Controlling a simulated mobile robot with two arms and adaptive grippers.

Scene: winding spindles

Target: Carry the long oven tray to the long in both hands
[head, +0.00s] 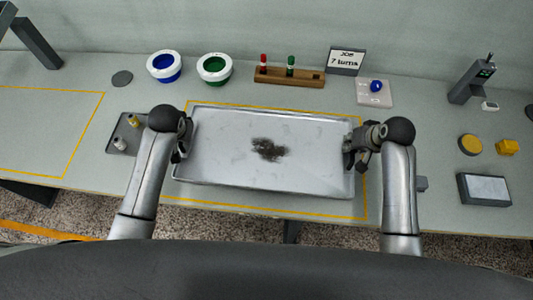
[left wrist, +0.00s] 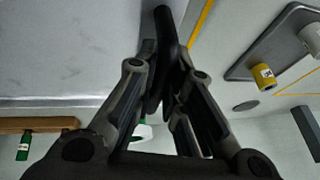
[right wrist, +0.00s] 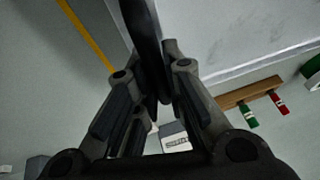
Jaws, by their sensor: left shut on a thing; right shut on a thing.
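The long oven tray (head: 230,170) is a shallow silver metal tray with a dark smudge near its middle. It lies over the yellow-outlined area in the head view; I cannot tell if it touches the table. My left gripper (head: 182,143) is shut on the tray's left end. My right gripper (head: 352,148) is shut on its right end. In the left wrist view the fingers (left wrist: 165,85) close at the tray's rim, with the tray (left wrist: 70,50) on the left. In the right wrist view the fingers (right wrist: 155,85) close at the rim, with the tray (right wrist: 240,30) on the right.
A small dark tray (head: 118,146) sits left. An empty yellow-outlined area (head: 45,130) lies further left.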

